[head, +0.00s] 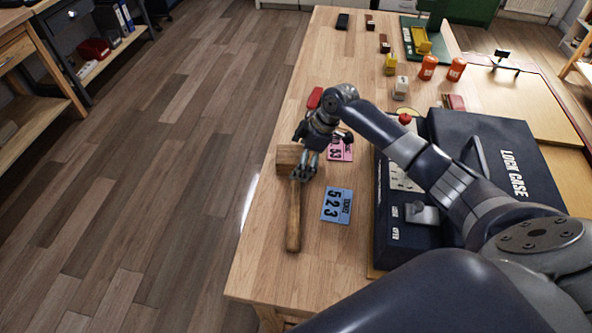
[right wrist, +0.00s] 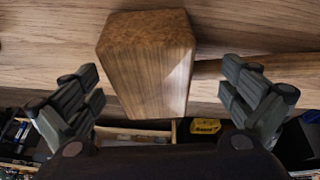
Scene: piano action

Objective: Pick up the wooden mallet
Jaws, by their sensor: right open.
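The wooden mallet (head: 293,215) lies on the wooden table near its left edge, handle toward the front and head toward the back. My right gripper (head: 306,172) is at the mallet's head end in the head view and partly covers it. In the right wrist view the mallet head (right wrist: 147,65) shows between the two spread fingers of my right gripper (right wrist: 160,95), and part of the handle (right wrist: 208,68) runs off behind the right finger. The fingers are open, with gaps on both sides of the head. My left gripper is not in view.
A blue ticket (head: 337,205) and a pink ticket (head: 341,149) lie right of the mallet. A dark lock case (head: 500,150) stands further right. Orange bottles (head: 428,68), a yellow block (head: 390,64) and a red item (head: 315,98) are further back. Left of the table is open floor.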

